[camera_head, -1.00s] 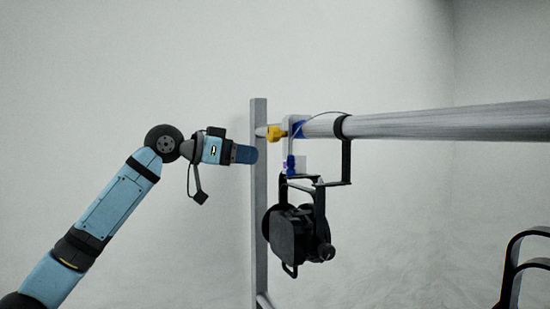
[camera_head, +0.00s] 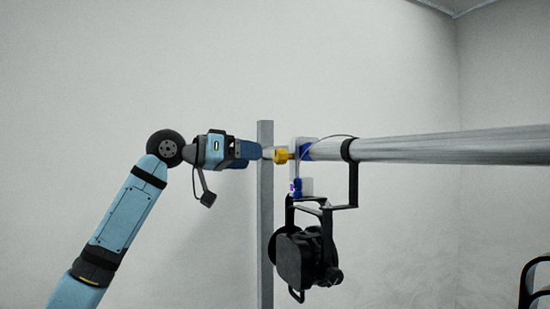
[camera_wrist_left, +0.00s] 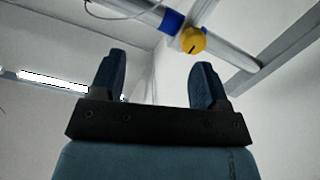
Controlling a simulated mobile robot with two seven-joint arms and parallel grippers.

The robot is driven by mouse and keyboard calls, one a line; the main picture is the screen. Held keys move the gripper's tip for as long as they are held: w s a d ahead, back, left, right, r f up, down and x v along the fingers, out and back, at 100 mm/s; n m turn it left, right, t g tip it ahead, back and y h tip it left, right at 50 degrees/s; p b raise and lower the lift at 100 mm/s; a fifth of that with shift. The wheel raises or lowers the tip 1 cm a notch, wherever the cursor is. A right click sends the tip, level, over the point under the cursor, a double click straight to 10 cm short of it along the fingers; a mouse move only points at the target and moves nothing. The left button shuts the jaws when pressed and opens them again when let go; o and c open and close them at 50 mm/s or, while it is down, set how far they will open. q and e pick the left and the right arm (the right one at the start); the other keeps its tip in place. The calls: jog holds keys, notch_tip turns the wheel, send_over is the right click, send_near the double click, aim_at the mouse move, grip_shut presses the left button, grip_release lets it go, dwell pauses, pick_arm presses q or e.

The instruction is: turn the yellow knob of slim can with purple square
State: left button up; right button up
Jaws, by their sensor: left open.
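The yellow knob (camera_head: 282,156) sits on the left side of a white and blue clamp (camera_head: 301,150) on the horizontal pipe. A black can (camera_head: 305,258) hangs from the pipe below the clamp. A small purple patch (camera_head: 292,186) shows near the clamp's lower part; its shape is too small to tell. My left gripper (camera_head: 258,151) points right at about the knob's height, left of it, and appears apart from it. In the left wrist view the fingers (camera_wrist_left: 160,85) are open and empty, with the knob (camera_wrist_left: 192,40) beyond and above the fingertips. My right gripper is not seen.
A thin cable (camera_head: 335,138) loops over the pipe near the clamp. A black bracket (camera_head: 535,285) shows at the lower right.

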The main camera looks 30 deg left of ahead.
pick_arm(q)
jog(key=s+a+r+n+t, duration=0.2)
jog(key=a+r+n, duration=0.1)
jog(key=r+n, duration=0.6)
jog(key=n+g+h, duration=0.1)
jog(key=n+g, duration=0.1)
jog(key=n, duration=2.4)
send_near(276, 157)
jog(key=p+x, duration=0.4)
jog(key=x, duration=0.4)
jog(key=shift+w+d+r, duration=0.15)
jog(key=shift+w, duration=0.25)
jog(key=shift+w+d+p, duration=0.3)
jog(key=shift+w+d, duration=0.1)
jog(key=shift+w, duration=0.15)
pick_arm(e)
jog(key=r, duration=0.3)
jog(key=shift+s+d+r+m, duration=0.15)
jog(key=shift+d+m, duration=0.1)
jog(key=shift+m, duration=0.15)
